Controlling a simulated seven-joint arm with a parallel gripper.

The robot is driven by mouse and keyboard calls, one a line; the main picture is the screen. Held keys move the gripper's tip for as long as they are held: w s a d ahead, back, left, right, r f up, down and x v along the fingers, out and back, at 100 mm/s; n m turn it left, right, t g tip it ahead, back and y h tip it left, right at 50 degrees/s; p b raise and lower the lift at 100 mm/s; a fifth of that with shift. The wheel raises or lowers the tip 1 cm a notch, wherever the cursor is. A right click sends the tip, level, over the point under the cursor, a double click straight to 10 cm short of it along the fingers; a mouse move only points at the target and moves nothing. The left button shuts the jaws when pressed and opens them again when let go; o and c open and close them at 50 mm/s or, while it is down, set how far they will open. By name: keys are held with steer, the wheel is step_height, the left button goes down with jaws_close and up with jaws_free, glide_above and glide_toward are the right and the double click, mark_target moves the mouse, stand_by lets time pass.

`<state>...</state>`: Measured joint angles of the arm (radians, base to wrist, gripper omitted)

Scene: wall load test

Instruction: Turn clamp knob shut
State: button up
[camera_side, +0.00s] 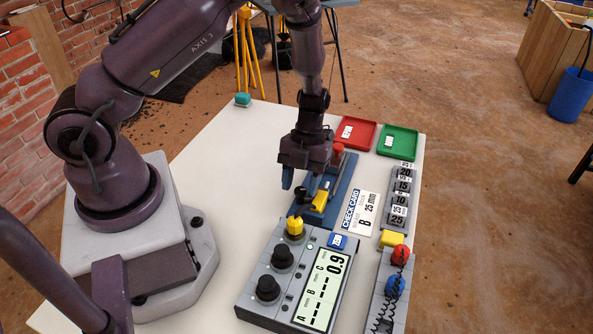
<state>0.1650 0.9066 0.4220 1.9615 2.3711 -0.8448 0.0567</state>
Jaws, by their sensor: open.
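My gripper (304,186) points down over the front end of a long blue fixture (338,185) on the white table. Its fingers are apart. A small black knob (300,194) shows between and just below the fingertips; I cannot tell whether they touch it, or for certain that it is the clamp knob. A yellow part (320,200) lies on the fixture beside the right finger. A red knob (338,150) is farther back on the fixture, partly behind my gripper. Nothing is visibly held.
In front stands a grey meter box with one yellow knob (295,227), two black knobs and a display (323,288) reading 0.9. A check card (360,212), labelled weights (401,198), a red tray (345,134) and a green tray (398,133) are right.

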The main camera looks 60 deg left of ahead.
steer(key=shift+w+d, duration=0.1)
